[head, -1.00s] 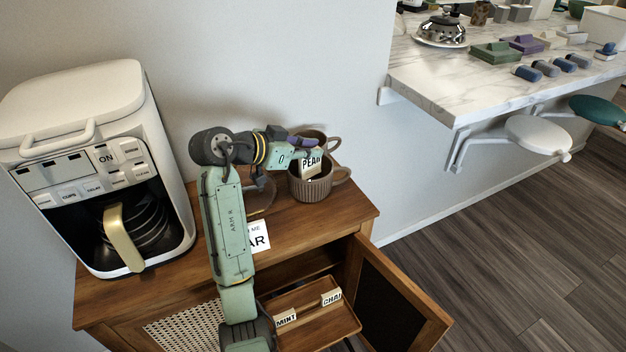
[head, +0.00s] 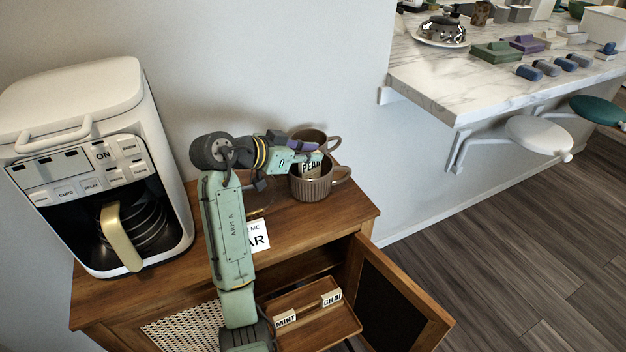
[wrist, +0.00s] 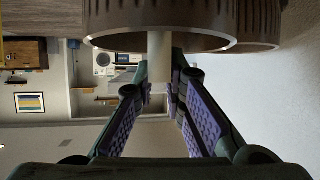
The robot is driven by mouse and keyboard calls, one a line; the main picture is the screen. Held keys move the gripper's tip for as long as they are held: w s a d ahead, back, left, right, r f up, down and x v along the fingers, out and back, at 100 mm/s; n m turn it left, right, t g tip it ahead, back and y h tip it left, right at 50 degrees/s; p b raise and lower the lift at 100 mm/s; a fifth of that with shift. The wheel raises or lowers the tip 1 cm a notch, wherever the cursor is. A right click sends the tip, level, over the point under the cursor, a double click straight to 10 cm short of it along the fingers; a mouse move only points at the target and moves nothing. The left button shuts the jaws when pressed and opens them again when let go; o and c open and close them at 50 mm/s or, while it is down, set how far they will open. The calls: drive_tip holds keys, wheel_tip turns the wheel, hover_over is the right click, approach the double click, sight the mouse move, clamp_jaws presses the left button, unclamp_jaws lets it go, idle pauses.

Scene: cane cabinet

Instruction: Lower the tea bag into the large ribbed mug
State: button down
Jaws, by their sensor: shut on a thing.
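The ribbed brown mug (head: 314,190) stands at the right end of the cabinet top; its near rim and wall cross the top of the wrist view (wrist: 160,20). My gripper (head: 305,153) is over its opening, shut on the pale tea bag (head: 312,166) marked PEAR. The bag hangs at the mug's mouth, its lower part hidden by the rim. In the wrist view the fingers (wrist: 161,88) close on a pale upright piece, the tea bag (wrist: 160,58), in front of the mug. I cannot tell whether the bag touches the mug.
A second brown mug (head: 322,137) stands close behind. A white coffee maker (head: 85,150) fills the cabinet's left. Below, the cabinet door (head: 392,295) is open beside a wooden tray (head: 340,322) holding MINT and CHAI bags.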

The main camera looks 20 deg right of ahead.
drive_tip(key=shift+f+b, duration=0.75)
drive_tip(key=shift+f, duration=0.4)
idle(0.4)
drive_tip(key=c, duration=1.6)
unclamp_jaws()
drive_tip(key=shift+o, duration=0.2)
wheel_tip(320, 180, up, 10)
